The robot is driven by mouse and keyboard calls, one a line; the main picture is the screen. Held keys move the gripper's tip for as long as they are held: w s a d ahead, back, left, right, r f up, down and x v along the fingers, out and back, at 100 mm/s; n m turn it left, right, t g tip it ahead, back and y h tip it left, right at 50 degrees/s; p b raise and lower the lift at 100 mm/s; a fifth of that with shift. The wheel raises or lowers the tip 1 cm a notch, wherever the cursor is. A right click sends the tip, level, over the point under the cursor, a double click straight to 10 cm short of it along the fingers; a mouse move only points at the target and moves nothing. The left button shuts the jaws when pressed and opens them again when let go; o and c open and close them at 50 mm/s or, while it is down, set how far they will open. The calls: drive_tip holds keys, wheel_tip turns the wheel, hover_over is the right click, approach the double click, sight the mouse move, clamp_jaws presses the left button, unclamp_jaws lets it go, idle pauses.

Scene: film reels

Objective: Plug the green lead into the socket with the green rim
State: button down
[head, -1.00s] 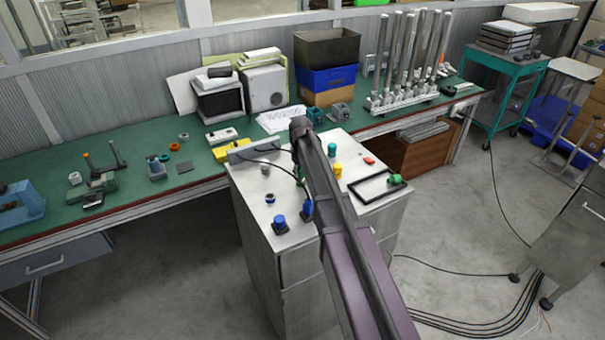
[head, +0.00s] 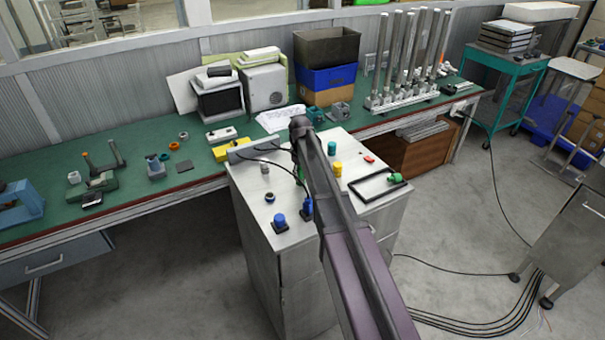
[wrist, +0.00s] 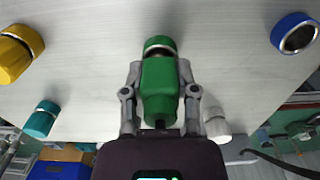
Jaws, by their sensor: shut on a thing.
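My gripper (wrist: 160,95) is shut on the green lead (wrist: 159,88), with one finger on each side of its green body. The lead points at the pale cabinet top. A green-rimmed round end (wrist: 160,42) shows right at the lead's far tip; I cannot tell whether the lead is inside it or just above it. In the head view my arm hides most of the gripper, and a bit of green (head: 300,173) shows beside it. A blue-rimmed socket (wrist: 297,36) stands open at the upper right of the wrist view.
A yellow cylinder (head: 338,169), a teal cylinder (head: 332,148) and a grey one (head: 264,168) stand around my gripper. Blue pieces (head: 280,220) are at the front. A black frame (head: 372,193) with a green piece (head: 394,179) lies on the right. The green bench (head: 130,190) is behind.

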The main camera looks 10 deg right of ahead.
drive_tip(key=shift+f, duration=0.15)
drive_tip(key=c, duration=0.7)
unclamp_jaws()
drive_tip(key=shift+o, duration=0.2)
drive_tip(key=shift+s+r+p, duration=0.1)
drive_tip(key=shift+r+p, duration=5.3)
drive_tip(key=shift+r, duration=0.1)
drive_tip(key=shift+s, duration=0.1)
drive_tip(key=s+f+m+b, duration=0.1)
drive_tip(key=s+f+b, duration=0.1)
drive_tip(key=s, duration=1.2)
drive_tip(key=s+f+m+b, duration=0.2)
drive_tip(key=s, duration=1.2)
drive_tip(key=shift+s+d+m, duration=0.3)
drive_tip(key=shift+s+d, duration=0.05)
drive_tip(key=shift+s, duration=0.05)
